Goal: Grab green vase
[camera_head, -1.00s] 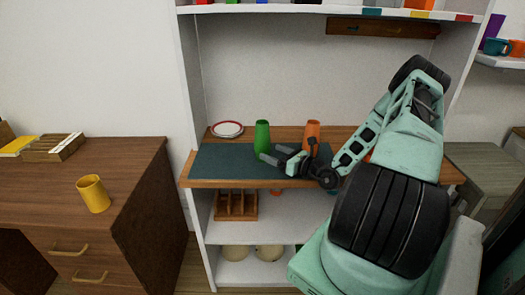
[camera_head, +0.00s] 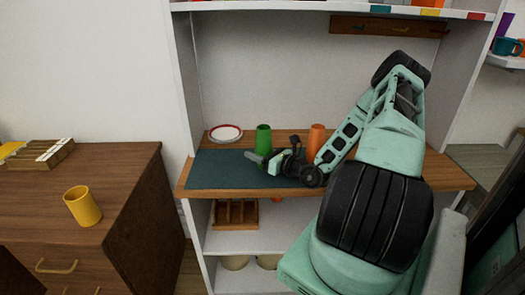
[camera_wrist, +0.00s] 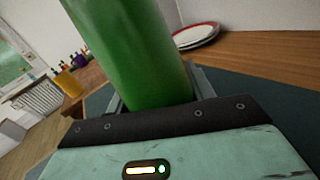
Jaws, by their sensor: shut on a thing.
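The green vase (camera_head: 263,138) stands on the shelf counter, at the back part of the dark mat (camera_head: 215,170). My gripper (camera_head: 259,159) is at the vase and shut on it. In the wrist view the green vase (camera_wrist: 135,50) fills the space between the fingers (camera_wrist: 155,100), tilted in the picture, its top cut off. In the head view the gripper covers the lower part of the vase, so I cannot tell whether its base touches the mat.
An orange vase (camera_head: 316,138) stands close to the right of the green one, near my arm. A red-rimmed plate (camera_head: 225,133) lies at the back left. A shelf (camera_head: 300,8) is overhead. A yellow cup (camera_head: 82,206) stands on the wooden cabinet (camera_head: 125,185) at left.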

